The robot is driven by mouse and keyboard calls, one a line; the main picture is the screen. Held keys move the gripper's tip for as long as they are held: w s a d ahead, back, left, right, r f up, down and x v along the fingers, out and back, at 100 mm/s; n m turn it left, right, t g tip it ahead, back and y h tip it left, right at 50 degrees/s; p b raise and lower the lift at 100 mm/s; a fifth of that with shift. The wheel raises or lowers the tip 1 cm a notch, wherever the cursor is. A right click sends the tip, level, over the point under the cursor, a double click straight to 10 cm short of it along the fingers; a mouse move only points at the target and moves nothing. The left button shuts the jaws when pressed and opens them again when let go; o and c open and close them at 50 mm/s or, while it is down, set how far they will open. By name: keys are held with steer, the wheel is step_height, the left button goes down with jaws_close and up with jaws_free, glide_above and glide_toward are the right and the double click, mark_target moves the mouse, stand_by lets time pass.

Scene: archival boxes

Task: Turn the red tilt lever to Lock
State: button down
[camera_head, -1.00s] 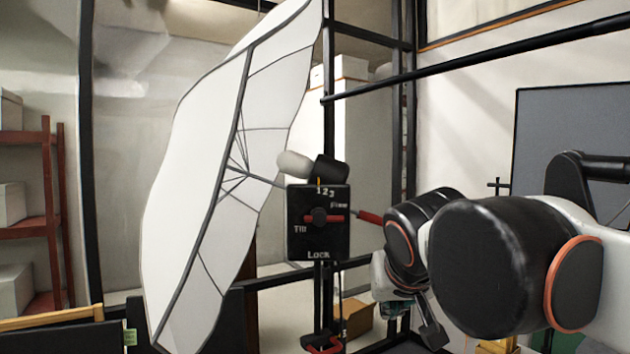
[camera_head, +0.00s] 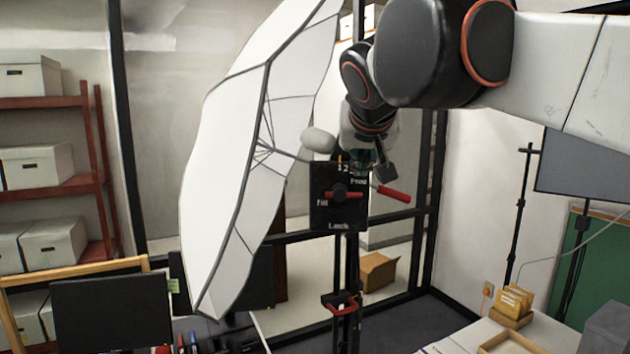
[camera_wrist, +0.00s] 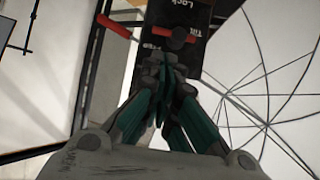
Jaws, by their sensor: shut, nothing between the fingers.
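A black panel (camera_head: 325,216) carries a red lever (camera_head: 352,195) on a round black hub. The lever lies about level, with Tilt printed at left, Free at upper right, Lock below and numbers on top. My gripper (camera_head: 362,166) is just above and right of the panel, partly hidden by my wrist. In the wrist view my gripper (camera_wrist: 164,62) is shut and empty, its tips close to the lever (camera_wrist: 187,38), which shows upside down. I cannot tell whether they touch the panel. A separate red handle (camera_head: 394,194) sticks out right of the panel.
A large white umbrella-like reflector (camera_head: 235,130) stands close at left of the panel. A stand with a lower red-handled clamp (camera_head: 340,303) is below. Black frame bars (camera_head: 432,190) stand behind. A table with yellow items (camera_head: 514,301) is at lower right.

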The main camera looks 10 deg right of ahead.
mark_target(361, 197)
steer(key=x, duration=1.4)
steer(key=shift+s+d+f+m+t+y, duration=0.15)
steer(key=shift+f+m+y, duration=0.1)
steer(key=shift+m+y, duration=0.2)
steer(key=shift+d+f+m+t+y, duration=0.15)
steer(key=shift+f+m+y, duration=0.15)
steer(key=shift+y, duration=0.25)
steer(key=shift+d, duration=0.1)
steer(key=shift+d+f+m+t+y+b, duration=0.1)
steer(key=shift+f+m+t+y+b, duration=0.15)
steer(key=shift+f+m+y, duration=0.35)
steer(key=shift+d+f+m+t+y+b, duration=0.1)
steer(key=shift+f+m+t+y+b, duration=0.15)
steer(key=shift+m+y, duration=0.5)
steer(key=shift+a+f+m+t+y+b, duration=0.15)
steer(key=shift+f+m+t+y+b, duration=0.65)
steer(key=shift+f+m+y+b, duration=0.45)
steer(key=shift+a+f+m+t+y+b, duration=0.2)
steer(key=shift+m+t+y, duration=0.1)
steer(key=shift+m, duration=0.4)
steer(key=shift+a+f+m+t+y+b, duration=0.1)
steer(key=shift+f+m+t+y+b, duration=0.15)
steer(key=shift+m, duration=0.4)
steer(key=shift+a+f, duration=0.15)
steer(key=shift+a, duration=0.1)
